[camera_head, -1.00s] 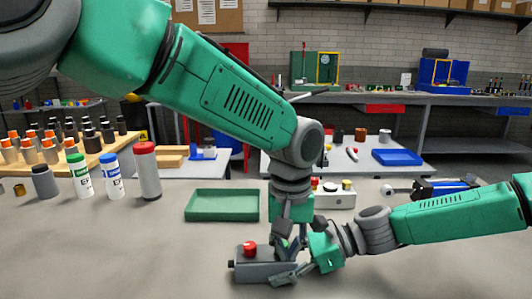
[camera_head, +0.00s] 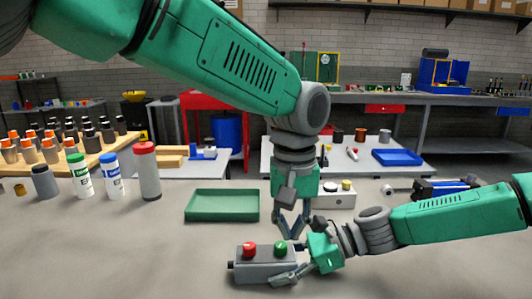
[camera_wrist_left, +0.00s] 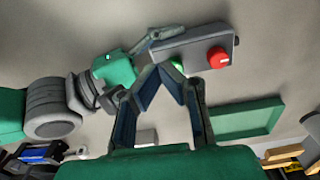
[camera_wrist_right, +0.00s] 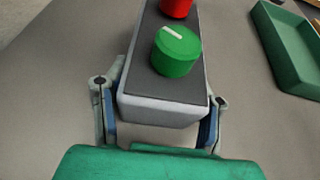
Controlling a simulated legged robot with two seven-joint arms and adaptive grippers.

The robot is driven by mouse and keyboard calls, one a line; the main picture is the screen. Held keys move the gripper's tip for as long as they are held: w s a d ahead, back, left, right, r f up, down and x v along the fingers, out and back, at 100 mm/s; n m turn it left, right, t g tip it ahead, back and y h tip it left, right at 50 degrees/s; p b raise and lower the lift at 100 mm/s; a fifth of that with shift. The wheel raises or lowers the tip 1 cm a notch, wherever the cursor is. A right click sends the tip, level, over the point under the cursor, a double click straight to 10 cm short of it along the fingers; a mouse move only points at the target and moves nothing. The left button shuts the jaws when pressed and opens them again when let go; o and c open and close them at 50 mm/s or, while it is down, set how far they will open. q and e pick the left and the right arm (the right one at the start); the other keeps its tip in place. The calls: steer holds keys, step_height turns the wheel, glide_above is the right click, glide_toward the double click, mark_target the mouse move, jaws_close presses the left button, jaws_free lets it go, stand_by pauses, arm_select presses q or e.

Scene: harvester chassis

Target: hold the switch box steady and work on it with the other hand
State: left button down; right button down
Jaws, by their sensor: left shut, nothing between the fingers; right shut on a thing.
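The switch box (camera_head: 262,264) is a grey box lying flat on the table, with a red knob (camera_head: 249,249) and a green knob (camera_head: 281,248) on top. My right gripper (camera_head: 285,278) is shut on the right end of the box; in the right wrist view its fingers press the two sides of the box (camera_wrist_right: 160,108). The green knob (camera_wrist_right: 176,50) has a white mark. My left gripper (camera_head: 291,236) points down just above and behind the green knob, its fingertips together and empty. In the left wrist view the fingertips (camera_wrist_left: 172,68) partly hide the green knob.
A green tray (camera_head: 222,205) stands behind the box. A white box with knobs (camera_head: 334,195) sits behind my left gripper. The table front left is clear.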

mark_target(286, 261)
arm_select(q)
steer(key=shift+r, duration=0.5)
steer(key=shift+a+r, duration=0.35)
steer(key=shift+a, duration=0.4)
steer(key=shift+w+a, duration=0.15)
steer(key=shift+a, duration=0.1)
steer(key=shift+a+f, duration=0.1)
steer(key=shift+f, duration=3.3)
steer(key=shift+w, duration=0.15)
steer(key=shift+d, duration=0.8)
